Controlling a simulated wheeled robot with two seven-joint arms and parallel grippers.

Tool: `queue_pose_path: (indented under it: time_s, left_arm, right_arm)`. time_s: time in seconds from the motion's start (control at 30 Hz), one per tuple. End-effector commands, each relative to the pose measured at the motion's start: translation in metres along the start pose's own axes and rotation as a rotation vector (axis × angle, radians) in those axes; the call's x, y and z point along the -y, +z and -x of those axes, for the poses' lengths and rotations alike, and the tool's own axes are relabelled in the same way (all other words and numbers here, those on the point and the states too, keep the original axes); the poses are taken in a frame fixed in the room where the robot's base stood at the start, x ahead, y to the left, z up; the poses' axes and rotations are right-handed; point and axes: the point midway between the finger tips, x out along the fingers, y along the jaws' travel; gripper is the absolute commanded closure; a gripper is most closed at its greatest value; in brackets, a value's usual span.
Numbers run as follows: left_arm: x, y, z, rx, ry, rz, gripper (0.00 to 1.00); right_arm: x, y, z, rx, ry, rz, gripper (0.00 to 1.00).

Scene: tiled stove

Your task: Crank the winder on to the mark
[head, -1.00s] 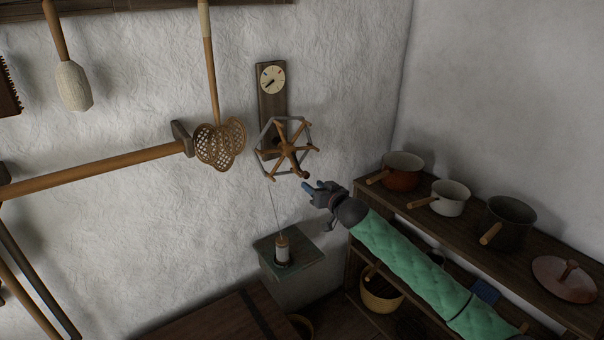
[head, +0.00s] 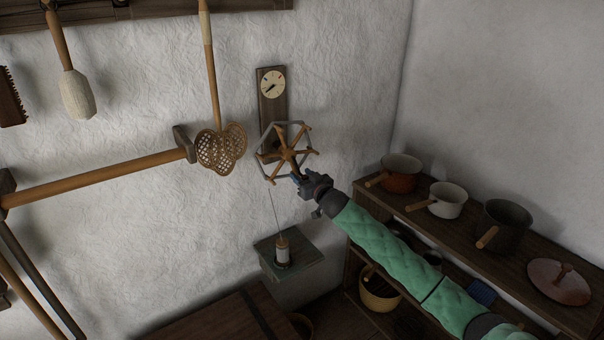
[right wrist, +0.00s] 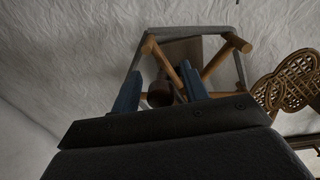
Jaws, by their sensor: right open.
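The winder (head: 289,155) is a wheel of wooden spokes with a grey angular rim, mounted on a dark wall board. Above it a white dial (head: 272,84) has a dark hand pointing lower left and a small red mark at its upper right. A thread runs from the winder down to a spool (head: 282,252). My right gripper (head: 297,180) is at the wheel's lower right edge, covering the crank knob in the head view. In the right wrist view its blue fingers stand open on both sides of the dark round knob (right wrist: 160,94); contact cannot be told. My left gripper is out of view.
The spool stands on a small wall shelf (head: 309,247). A woven beater (head: 220,150) hangs close left of the winder, with a long-handled tool (head: 105,177) beside it. A shelf with pots (head: 448,200) stands at the right, under my right arm.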

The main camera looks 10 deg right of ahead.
Motion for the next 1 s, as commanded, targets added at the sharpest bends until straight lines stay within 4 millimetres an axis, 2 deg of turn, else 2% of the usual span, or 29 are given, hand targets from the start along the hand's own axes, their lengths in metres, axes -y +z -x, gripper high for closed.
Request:
queue_pose_path:
  time_s: [0.4,0.63,1.0]
  left_arm:
    - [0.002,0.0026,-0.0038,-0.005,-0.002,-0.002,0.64]
    - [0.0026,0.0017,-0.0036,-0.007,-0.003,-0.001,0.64]
    - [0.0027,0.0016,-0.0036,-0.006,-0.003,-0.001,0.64]
  right_arm:
    - [0.0005,0.0008,-0.0061,0.001,0.0,0.0,0.56]
    - [0.0004,0.0007,-0.006,0.001,0.0,0.0,1.0]
    - [0.0033,0.0014,-0.006,0.001,0.0,-0.033,1.0]
